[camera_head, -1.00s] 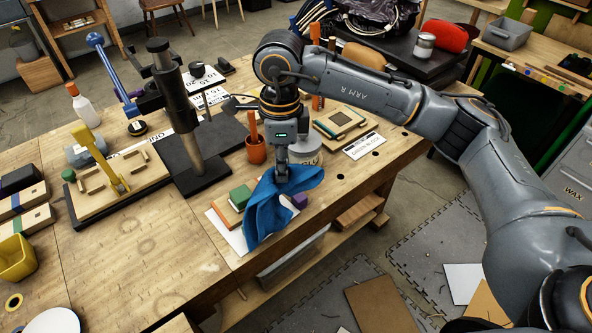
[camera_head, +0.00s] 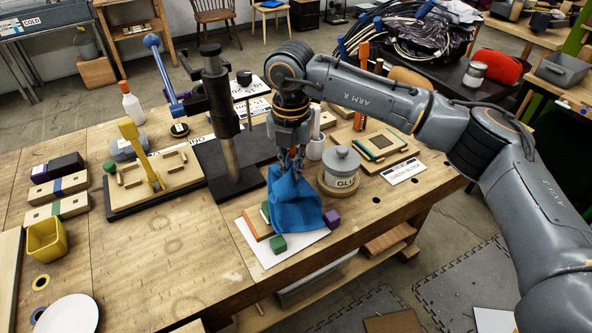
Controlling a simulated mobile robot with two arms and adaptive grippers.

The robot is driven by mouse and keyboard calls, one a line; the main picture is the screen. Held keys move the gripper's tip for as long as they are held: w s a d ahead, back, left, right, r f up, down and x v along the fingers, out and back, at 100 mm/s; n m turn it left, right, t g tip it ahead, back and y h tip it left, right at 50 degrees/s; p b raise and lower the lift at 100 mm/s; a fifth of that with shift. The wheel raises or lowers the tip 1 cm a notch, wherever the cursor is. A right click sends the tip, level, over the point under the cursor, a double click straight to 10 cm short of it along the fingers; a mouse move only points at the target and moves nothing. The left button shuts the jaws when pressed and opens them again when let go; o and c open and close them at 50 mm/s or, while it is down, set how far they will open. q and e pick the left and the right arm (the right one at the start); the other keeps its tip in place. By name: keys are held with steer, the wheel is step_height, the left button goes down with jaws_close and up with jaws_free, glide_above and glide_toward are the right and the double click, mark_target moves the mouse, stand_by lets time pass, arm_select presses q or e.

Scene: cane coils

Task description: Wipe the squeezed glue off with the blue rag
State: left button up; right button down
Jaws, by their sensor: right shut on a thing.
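My right gripper (camera_head: 290,163) is shut on the upper part of the blue rag (camera_head: 293,205). The rag hangs bunched below the fingers, over the white sheet (camera_head: 265,252) near the bench's front edge. Its lower folds hide part of the sheet and of the wooden piece (camera_head: 256,224) there. I cannot make out any squeezed glue; the rag may cover it. The lidded glue pot (camera_head: 341,172) stands just right of the rag. My left gripper is not in view.
A green cube (camera_head: 278,243) and a purple cube (camera_head: 332,219) lie close to the rag. A dark press stand (camera_head: 229,155) rises to the left. A wooden jig board (camera_head: 152,178) lies farther left. The bench's front left-middle is mostly clear.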

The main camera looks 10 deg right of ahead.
step_height(320, 180, down, 8)
steer(key=b, duration=0.5)
steer(key=shift+b, duration=0.4)
steer(key=c, duration=1.5)
jaws_free()
steer(key=shift+r+p, duration=0.35)
steer(key=shift+r, duration=0.1)
steer(key=shift+c, duration=0.2)
steer(key=o, duration=1)
steer(key=shift+f, duration=0.15)
steer(key=shift+f+b, duration=0.65)
jaws_close()
steer(key=shift+f, duration=0.15)
steer(key=shift+a, duration=0.1)
